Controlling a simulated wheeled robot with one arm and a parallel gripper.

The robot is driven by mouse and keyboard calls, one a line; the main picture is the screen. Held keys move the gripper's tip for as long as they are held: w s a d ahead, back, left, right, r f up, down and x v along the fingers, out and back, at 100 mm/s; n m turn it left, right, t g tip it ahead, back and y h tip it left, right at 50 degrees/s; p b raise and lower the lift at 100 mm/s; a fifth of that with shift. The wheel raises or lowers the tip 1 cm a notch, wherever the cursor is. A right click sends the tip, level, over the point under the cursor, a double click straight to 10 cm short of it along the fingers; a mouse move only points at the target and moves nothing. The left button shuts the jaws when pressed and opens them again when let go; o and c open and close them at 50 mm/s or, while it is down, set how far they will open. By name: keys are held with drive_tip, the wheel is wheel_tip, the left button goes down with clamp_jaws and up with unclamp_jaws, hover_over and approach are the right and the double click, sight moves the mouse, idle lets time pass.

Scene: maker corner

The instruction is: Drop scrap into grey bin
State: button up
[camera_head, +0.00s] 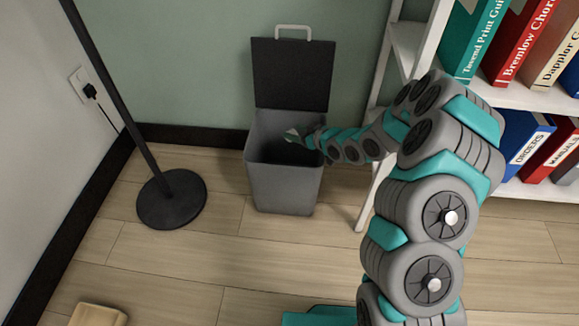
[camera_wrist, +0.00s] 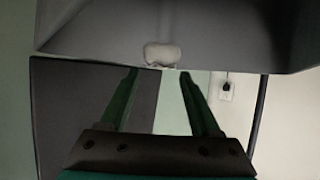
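The grey bin (camera_head: 284,188) stands on the floor by the back wall, its dark lid (camera_head: 291,75) raised. My gripper (camera_head: 293,137) reaches in from the right over the bin's open mouth. In the wrist view, its two green fingers (camera_wrist: 160,75) are spread with a clear gap between them. A small whitish lump (camera_wrist: 162,54), seemingly the scrap, shows just beyond the fingertips against the bin's grey inner wall (camera_wrist: 240,35). I see no finger pressing on it. The bottom of the bin is hidden in shadow.
A white shelf (camera_head: 540,98) with binders stands close on the right. A black pole on a round base (camera_head: 172,199) stands left of the bin. A wall socket (camera_head: 80,84) with a plug is on the left wall. A pale wooden block (camera_head: 98,315) lies at the lower left.

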drive_tip(key=o, duration=0.4)
drive_tip(key=shift+c, duration=0.2)
drive_tip(key=v, duration=0.7)
drive_tip(key=shift+s+d, duration=0.25)
drive_tip(key=shift+d, duration=0.05)
drive_tip(key=shift+r, duration=0.15)
